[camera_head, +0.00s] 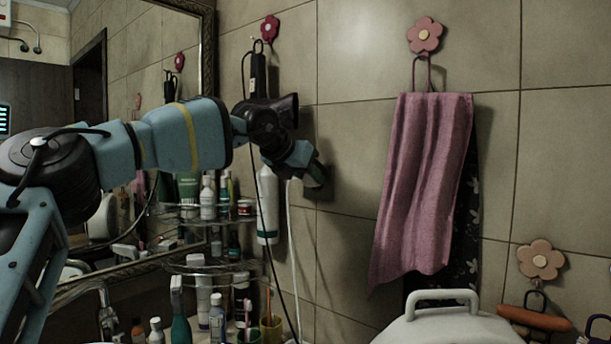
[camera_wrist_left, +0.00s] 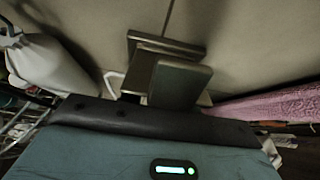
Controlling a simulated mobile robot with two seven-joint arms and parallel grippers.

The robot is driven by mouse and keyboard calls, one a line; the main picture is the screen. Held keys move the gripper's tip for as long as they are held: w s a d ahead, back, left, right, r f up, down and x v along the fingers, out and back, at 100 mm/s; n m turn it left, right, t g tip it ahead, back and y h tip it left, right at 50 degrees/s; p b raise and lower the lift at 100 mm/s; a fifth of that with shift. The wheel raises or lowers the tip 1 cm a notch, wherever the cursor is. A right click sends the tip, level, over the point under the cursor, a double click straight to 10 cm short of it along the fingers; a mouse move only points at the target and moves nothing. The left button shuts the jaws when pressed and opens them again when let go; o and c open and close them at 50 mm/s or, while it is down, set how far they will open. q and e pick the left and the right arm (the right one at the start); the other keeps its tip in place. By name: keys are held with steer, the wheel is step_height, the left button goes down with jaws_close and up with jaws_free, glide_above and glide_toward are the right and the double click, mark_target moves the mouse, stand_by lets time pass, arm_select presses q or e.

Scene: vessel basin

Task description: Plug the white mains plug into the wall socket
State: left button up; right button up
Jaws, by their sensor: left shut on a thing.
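My left gripper (camera_head: 314,174) reaches in from the left and its fingertips are close to the tiled wall, right of the mirror. In the left wrist view its dark fingers (camera_wrist_left: 165,82) are close together in front of the wall. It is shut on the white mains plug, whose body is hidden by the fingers. The plug's white cable (camera_head: 292,245) hangs down from the gripper, and a short white loop of it (camera_wrist_left: 116,80) shows beside the fingers. The wall socket is not clearly visible behind the gripper, so I cannot tell whether plug and socket touch. My right gripper is not in view.
A pink towel (camera_head: 425,185) hangs to the right. Glass shelves (camera_head: 215,265) with several bottles stand below my arm, with a white bottle (camera_head: 267,205) close to the gripper. A black hair dryer cord (camera_head: 262,220) hangs nearby. A mirror (camera_head: 130,60) is at the left.

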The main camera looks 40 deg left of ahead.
arm_select(q)
steer(key=shift+w+f, duration=0.1)
steer(key=shift+f, duration=0.4)
steer(key=o, duration=1.1)
steer(key=shift+c, duration=0.2)
